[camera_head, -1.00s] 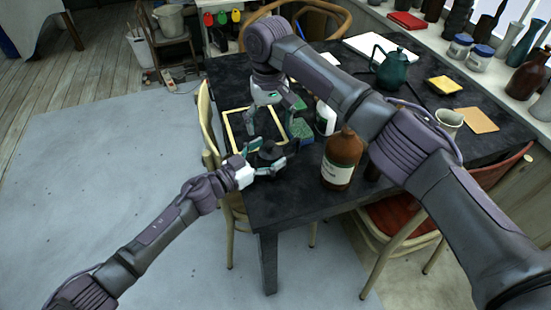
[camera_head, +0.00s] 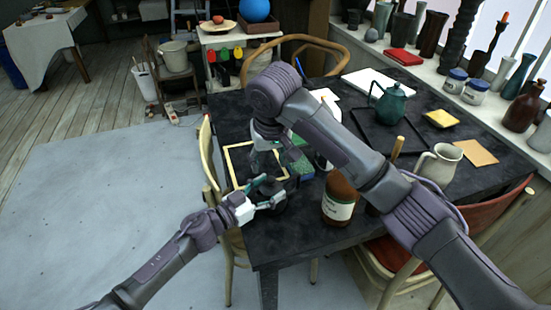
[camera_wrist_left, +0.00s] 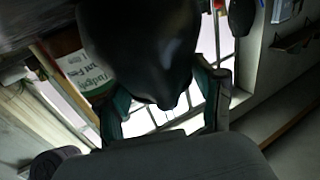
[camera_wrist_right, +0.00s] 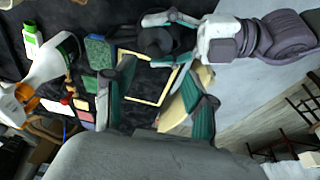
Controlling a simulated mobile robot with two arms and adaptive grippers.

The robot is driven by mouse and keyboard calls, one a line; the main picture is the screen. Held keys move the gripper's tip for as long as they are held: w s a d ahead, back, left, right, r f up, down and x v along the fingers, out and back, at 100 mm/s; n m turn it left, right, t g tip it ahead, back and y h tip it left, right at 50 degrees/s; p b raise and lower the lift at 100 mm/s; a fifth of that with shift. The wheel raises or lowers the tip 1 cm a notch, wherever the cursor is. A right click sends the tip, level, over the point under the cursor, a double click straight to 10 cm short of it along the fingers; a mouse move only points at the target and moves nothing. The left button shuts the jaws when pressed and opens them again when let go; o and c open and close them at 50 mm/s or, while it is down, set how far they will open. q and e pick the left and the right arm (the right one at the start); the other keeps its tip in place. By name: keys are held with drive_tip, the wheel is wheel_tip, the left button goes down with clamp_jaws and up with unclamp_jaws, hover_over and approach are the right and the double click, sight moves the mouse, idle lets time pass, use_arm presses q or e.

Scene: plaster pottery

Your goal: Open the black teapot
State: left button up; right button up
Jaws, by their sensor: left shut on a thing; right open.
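The black teapot (camera_head: 272,194) is a small dark shape near the table's front left edge. It shows large and dark in the left wrist view (camera_wrist_left: 145,45) and near the top in the right wrist view (camera_wrist_right: 158,40). My left gripper (camera_head: 264,194) is shut on it, with a finger on either side. My right gripper (camera_wrist_right: 155,98) is open and empty, its fingers spread over the yellow frame beside the teapot. In the head view my right arm partly hides that gripper. The teapot's lid is too dark to make out.
A yellow frame (camera_head: 236,172), a green sponge (camera_head: 303,168) and a brown bottle (camera_head: 339,198) stand close around the teapot. A white spray bottle (camera_wrist_right: 45,75) is nearby. A green teapot (camera_head: 390,104) and a cream jug (camera_head: 438,163) stand farther right. Chairs surround the table.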

sight(271, 179)
drive_tip(key=shift+m+t+y, duration=0.3)
drive_tip(key=shift+m+t, duration=0.1)
drive_tip(key=shift+t, duration=0.4)
drive_tip(key=x, duration=0.6)
drive_tip(key=d+x, duration=0.1)
drive_tip(key=x, duration=0.2)
drive_tip(key=shift+s+f, duration=0.2)
drive_tip(key=shift+f, duration=0.05)
drive_tip(key=shift+c, duration=0.3)
clamp_jaws()
drive_tip(key=shift+r, duration=0.15)
drive_tip(key=shift+r, duration=1)
